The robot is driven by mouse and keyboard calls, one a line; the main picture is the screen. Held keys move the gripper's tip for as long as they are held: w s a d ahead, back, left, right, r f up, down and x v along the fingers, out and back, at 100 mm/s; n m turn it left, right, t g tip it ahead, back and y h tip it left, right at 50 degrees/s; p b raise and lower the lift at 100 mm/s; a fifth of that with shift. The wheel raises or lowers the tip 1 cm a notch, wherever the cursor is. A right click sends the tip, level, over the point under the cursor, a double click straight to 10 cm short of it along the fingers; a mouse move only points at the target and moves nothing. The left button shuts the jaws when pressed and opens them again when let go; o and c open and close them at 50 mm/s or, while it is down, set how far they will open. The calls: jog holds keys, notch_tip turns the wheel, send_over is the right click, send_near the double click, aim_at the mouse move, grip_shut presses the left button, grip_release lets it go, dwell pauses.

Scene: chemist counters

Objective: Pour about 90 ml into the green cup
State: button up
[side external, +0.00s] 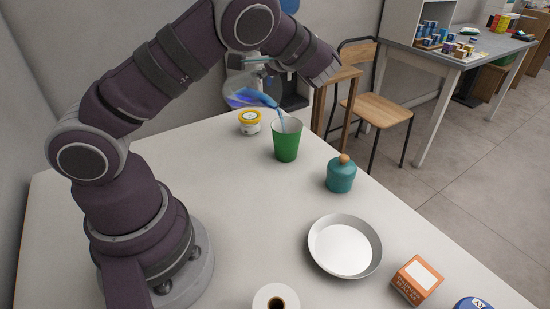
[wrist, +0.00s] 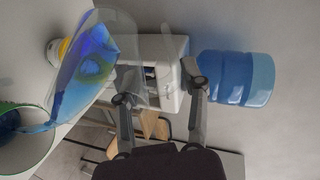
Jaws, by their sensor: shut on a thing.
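The green cup (side external: 287,146) stands upright on the white table in the side external view. Part of it shows at the left edge of the wrist view (wrist: 30,158). My gripper (wrist: 158,88) is shut on a clear vessel (wrist: 104,28), which also shows in the side external view (side external: 236,82). The vessel is steeply tilted with its mouth toward the cup. Blue liquid (wrist: 92,62) lies along its lower side, and a blue stream runs from its lip into the cup. Blue liquid shows inside the cup in the wrist view. The amount is not readable.
A yellow-lidded jar (side external: 250,122) stands left of the cup. A teal jar (side external: 341,176) with a round knob stands to the right. A metal dish (side external: 344,246), an orange box (side external: 417,279) and a paper roll (side external: 275,298) are nearer. Bare table lies left of the dish.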

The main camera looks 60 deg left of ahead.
jog(key=shift+d+r+y+b, duration=0.15)
jog(key=shift+d+y+b, duration=0.05)
jog(key=shift+y+b, duration=0.1)
dwell(0.4)
jog(key=a+h, duration=0.1)
jog(key=s+a+f+h, duration=0.1)
jog(key=a+n+h, duration=0.1)
jog(key=shift+s+f+t+h, duration=0.15)
jog(key=shift+f+t+h, duration=0.1)
jog(key=shift+t+h, duration=0.05)
jog(key=shift+a+h, duration=0.2)
jog(key=shift+h, duration=0.1)
jog(key=shift+s+a+t+h, duration=0.15)
jog(key=shift+a+t+h, duration=0.2)
jog(key=shift+h, duration=0.35)
jog(key=shift+a, duration=0.1)
dwell(0.5)
jog(key=shift+s+a+n, duration=0.1)
jog(key=shift+a+n, duration=0.15)
jog(key=shift+n, duration=0.05)
jog(key=s+a+f+n+t+h+p, duration=0.1)
jog(key=s+a+f+t+h+p, duration=0.1)
jog(key=a+h, duration=0.5)
jog(key=shift+s+a+f, duration=0.2)
jog(key=shift+s+f, duration=0.3)
jog(key=shift+r+t, duration=0.1)
jog(key=shift+t, duration=0.15)
dwell(1.9)
